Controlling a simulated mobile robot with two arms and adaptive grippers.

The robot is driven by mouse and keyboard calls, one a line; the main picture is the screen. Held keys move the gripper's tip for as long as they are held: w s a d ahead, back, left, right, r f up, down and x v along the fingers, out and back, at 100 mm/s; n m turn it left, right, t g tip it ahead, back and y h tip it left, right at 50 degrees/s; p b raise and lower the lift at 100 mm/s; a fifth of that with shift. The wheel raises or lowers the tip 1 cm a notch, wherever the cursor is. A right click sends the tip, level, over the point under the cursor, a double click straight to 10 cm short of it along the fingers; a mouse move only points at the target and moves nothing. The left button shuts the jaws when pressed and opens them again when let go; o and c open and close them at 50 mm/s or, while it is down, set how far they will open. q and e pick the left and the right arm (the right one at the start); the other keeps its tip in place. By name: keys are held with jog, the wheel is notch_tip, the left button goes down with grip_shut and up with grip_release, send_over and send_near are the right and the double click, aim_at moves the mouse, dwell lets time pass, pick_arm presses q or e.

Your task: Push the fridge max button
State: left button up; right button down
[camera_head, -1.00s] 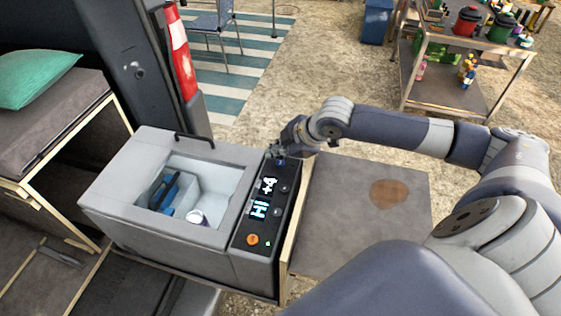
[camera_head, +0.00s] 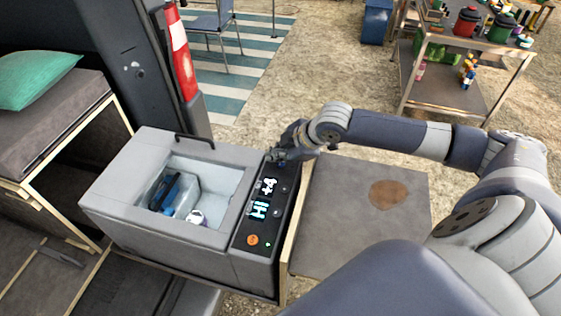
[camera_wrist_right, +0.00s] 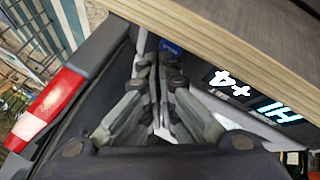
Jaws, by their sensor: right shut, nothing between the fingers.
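The grey fridge box (camera_head: 120,180) stands on the van's slide-out with its top well visible. Its black control panel (camera_head: 247,226) runs along the right side, with lit displays reading "+4" and "HI", several small round buttons and an orange button (camera_head: 252,240). The panel's displays also show in the right wrist view (camera_wrist_right: 250,95). My right gripper (camera_head: 273,157) is shut and empty, at the far end of the panel. In the right wrist view its fingers (camera_wrist_right: 160,75) point toward the panel's far end, near a blue mark. Whether they touch it I cannot tell. My left gripper is not in view.
A wooden board edge (camera_wrist_right: 220,45) lies close beside the fingers in the right wrist view. A grey tabletop (camera_head: 350,235) adjoins the fridge on the right. A red and white van light (camera_head: 180,55) stands behind the fridge. A cart (camera_head: 470,95) stands at back right.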

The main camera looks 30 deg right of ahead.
aim_at(278, 164)
jog(key=shift+f, duration=0.45)
dwell(0.7)
jog(key=shift+r+p, duration=0.85)
jog(key=shift+p, duration=0.25)
notch_tip(278, 164, up, 5)
jog(key=p, duration=0.5)
jog(key=shift+p, duration=0.4)
jog(key=shift+d, duration=0.15)
